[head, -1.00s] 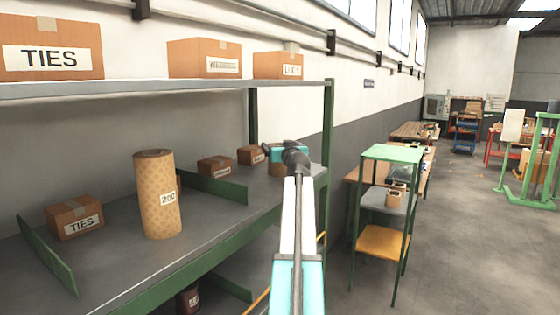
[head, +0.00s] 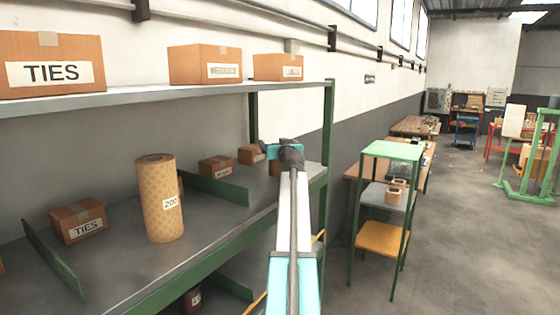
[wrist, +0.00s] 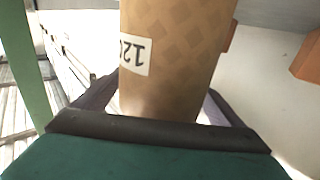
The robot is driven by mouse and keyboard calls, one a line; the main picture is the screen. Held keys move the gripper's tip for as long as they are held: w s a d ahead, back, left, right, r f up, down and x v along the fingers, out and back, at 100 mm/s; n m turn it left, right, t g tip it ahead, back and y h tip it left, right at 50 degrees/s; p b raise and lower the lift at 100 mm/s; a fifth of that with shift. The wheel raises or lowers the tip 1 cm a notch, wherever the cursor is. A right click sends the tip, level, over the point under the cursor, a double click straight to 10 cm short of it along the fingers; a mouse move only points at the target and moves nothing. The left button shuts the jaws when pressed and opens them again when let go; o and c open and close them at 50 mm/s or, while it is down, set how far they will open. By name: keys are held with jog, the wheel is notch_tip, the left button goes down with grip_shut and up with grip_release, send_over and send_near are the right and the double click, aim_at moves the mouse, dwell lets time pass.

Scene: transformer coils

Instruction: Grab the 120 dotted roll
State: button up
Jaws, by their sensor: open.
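In the wrist view, a brown roll (wrist: 178,55) with a diamond-like pattern stands between the dark fingers of my gripper (wrist: 158,108). Its white label shows upside down and reads 12 and part of a third digit. The fingers are apart, one on each side of the roll; whether they touch it cannot be told. In the head view, my gripper (head: 280,152) is at the far right end of the middle shelf, and mostly hides a brown shape below it. A larger dotted roll (head: 160,190) labelled 200 stands upright on the same shelf, to the left.
The shelf (head: 120,235) has low green dividers (head: 218,187) and small boxes, one marked TIES (head: 78,222). An upper shelf (head: 140,98) with boxes runs overhead. A green post (head: 328,130) stands just right of my gripper. A green stand (head: 392,151) is further right, with open floor beyond.

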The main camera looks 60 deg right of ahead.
jog(key=c, duration=2.1)
jog(key=shift+o, duration=0.2)
jog(key=shift+r, duration=0.2)
jog(key=shift+r+b, duration=1)
jog(key=shift+r, duration=0.5)
jog(key=s+d+r+b+v, duration=0.1)
jog(key=b+v, duration=0.4)
jog(key=v, duration=1.1)
jog(key=shift+d+r+b, duration=0.2)
jog(key=shift+r+b, duration=0.1)
jog(key=shift+r, duration=0.1)
jog(key=shift+s, duration=0.15)
